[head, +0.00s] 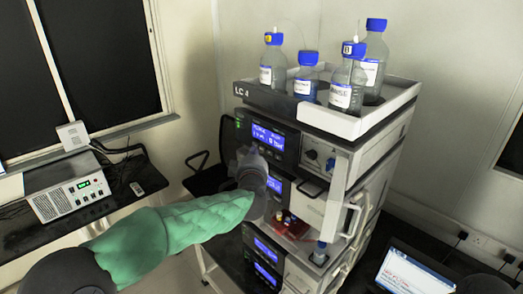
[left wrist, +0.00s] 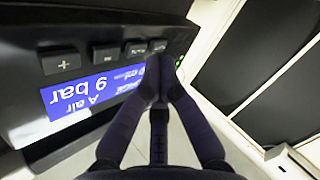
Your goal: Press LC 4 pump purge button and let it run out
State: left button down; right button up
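The LC 4 stack (head: 302,87) stands right of centre, its label on the top tray. Its upper pump module has a lit blue display (head: 267,137). In the left wrist view this display (left wrist: 88,95) appears upside down, with a row of dark buttons (left wrist: 106,53) along its edge, one marked plus. My left gripper (head: 250,158) is in front of the pump panel. The left wrist view shows its fingers (left wrist: 159,78) shut together and empty, tips close to the end button (left wrist: 158,45). I cannot tell whether they touch it. My right gripper is not in view.
Several blue-capped bottles (head: 375,55) stand in the top tray (head: 335,122). A lower module has an open front with small vials (head: 290,222). A white power unit (head: 68,188) sits on the left bench. A laptop (head: 410,270) is at lower right.

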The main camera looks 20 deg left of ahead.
pick_arm(q)
jog(key=shift+s+a+b, duration=0.2)
jog(key=shift+s+a, duration=0.2)
jog(key=shift+s, duration=0.35)
jog(key=shift+s+a+b, duration=0.2)
jog(key=shift+s+a, duration=0.25)
jog(key=shift+s, duration=0.25)
jog(key=shift+s+a+b, duration=0.2)
jog(key=shift+s+a, duration=0.2)
jog(key=shift+s, duration=0.35)
